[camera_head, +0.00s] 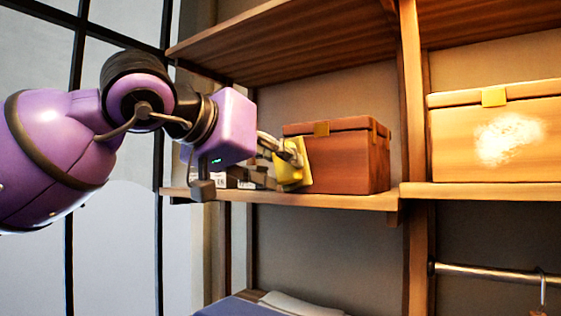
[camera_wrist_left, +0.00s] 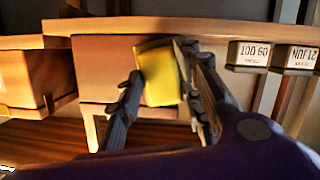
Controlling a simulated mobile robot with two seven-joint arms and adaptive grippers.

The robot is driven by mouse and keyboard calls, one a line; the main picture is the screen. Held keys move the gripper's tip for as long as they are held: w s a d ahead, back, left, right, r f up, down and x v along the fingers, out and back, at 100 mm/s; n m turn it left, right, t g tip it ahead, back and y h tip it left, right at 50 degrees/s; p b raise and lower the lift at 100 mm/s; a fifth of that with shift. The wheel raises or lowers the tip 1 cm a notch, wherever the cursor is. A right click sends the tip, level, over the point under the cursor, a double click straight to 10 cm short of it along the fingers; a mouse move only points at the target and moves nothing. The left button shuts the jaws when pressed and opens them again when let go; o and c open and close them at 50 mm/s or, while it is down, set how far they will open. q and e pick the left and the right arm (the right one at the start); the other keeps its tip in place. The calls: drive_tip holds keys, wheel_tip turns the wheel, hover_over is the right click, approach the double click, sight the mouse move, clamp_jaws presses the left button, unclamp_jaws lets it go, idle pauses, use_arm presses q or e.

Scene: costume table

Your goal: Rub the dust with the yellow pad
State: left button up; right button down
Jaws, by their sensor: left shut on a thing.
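My left gripper (camera_head: 290,165) is shut on the yellow pad (camera_head: 296,174). It holds the pad in front of the left end of the reddish-brown wooden box (camera_head: 350,160) on the shelf. I cannot tell whether the pad touches that box. In the left wrist view the pad (camera_wrist_left: 160,77) shows between the two dark fingers (camera_wrist_left: 162,95). The pale dust patch (camera_head: 510,138) is on the front of the lighter wooden box (camera_head: 455,140) at the right, well apart from the pad. My right gripper is not in view.
An upright wooden post (camera_head: 411,110) stands between the two boxes. The shelf board (camera_head: 300,198) runs under the reddish box, with another shelf (camera_head: 300,45) above. Small labelled boxes (camera_wrist_left: 248,53) stand beside it. A metal rail (camera_head: 480,272) with a hanger is below right.

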use_arm(q)
drive_tip(key=shift+a, duration=0.15)
drive_tip(key=shift+s+a, duration=0.6)
drive_tip(key=shift+s, duration=0.05)
drive_tip(key=shift+s+a, duration=0.55)
drive_tip(key=shift+s, duration=0.25)
drive_tip(key=shift+s+a, duration=0.5)
drive_tip(key=shift+s, duration=0.25)
drive_tip(key=s+a, duration=0.1)
drive_tip(key=s, duration=0.1)
drive_tip(key=shift+s+a, duration=0.3)
drive_tip(key=shift+a, duration=0.05)
